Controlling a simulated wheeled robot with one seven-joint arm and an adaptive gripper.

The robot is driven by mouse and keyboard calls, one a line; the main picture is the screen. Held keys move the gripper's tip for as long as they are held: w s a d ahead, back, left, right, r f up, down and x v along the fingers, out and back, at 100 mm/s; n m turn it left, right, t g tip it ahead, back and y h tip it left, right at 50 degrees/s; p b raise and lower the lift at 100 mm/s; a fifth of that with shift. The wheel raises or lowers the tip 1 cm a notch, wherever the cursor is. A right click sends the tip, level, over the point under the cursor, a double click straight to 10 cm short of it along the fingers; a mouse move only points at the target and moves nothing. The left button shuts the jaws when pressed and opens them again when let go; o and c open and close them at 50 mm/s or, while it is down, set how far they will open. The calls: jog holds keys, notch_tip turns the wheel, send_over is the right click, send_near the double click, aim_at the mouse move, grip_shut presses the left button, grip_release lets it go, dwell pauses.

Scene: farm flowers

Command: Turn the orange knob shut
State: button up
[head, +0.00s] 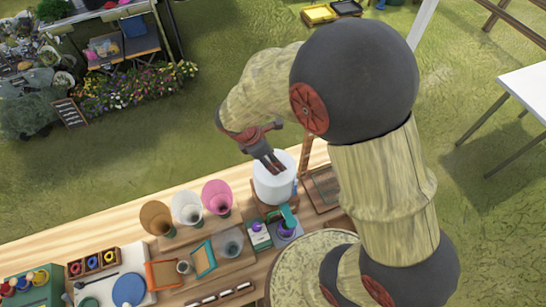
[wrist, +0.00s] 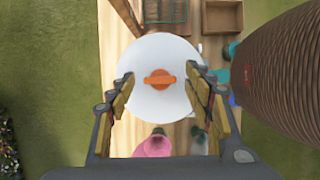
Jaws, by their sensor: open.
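The orange knob (wrist: 160,80) is a short bar crossing a small round hub. It sits in the middle of the round top of a white drum (wrist: 160,50), with its bar lying nearly left to right in the wrist view. In the head view the white drum (head: 273,187) stands on the wooden table; the knob cannot be made out there. My gripper (head: 276,170) is over the drum, pointing down. In the wrist view my gripper (wrist: 161,84) is open and empty, one finger on each side of the knob and apart from it.
Pink, white and brown cones (head: 216,196) stand left of the drum on the table (head: 100,235). A purple and green item (head: 260,235) is just in front. A wooden tray (head: 323,188) lies right of the drum. Grass lies beyond the table.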

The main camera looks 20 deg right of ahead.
jog(key=shift+c, duration=1)
jog(key=c, duration=1)
jog(key=shift+o, duration=0.2)
jog(key=shift+m, duration=0.3)
jog(key=m, duration=0.1)
jog(key=m+g, duration=0.1)
jog(key=m, duration=0.1)
jog(key=shift+w+m+g, duration=0.2)
jog(key=shift+m+g, duration=0.1)
jog(key=m, duration=0.2)
jog(key=m+g+y, duration=0.1)
jog(key=m, duration=0.1)
jog(key=shift+w+d+m+g, duration=0.1)
jog(key=shift+m+g, duration=0.2)
jog(key=m, duration=0.2)
jog(key=m+y, duration=0.1)
jog(key=m, duration=0.1)
jog(key=shift+d+g+y, duration=0.1)
jog(key=shift+g+y, duration=0.2)
jog(key=shift+g, duration=0.1)
jog(key=shift+d+m+y, duration=0.1)
jog(key=shift+m+y, duration=0.8)
jog(key=shift+m, duration=1.6)
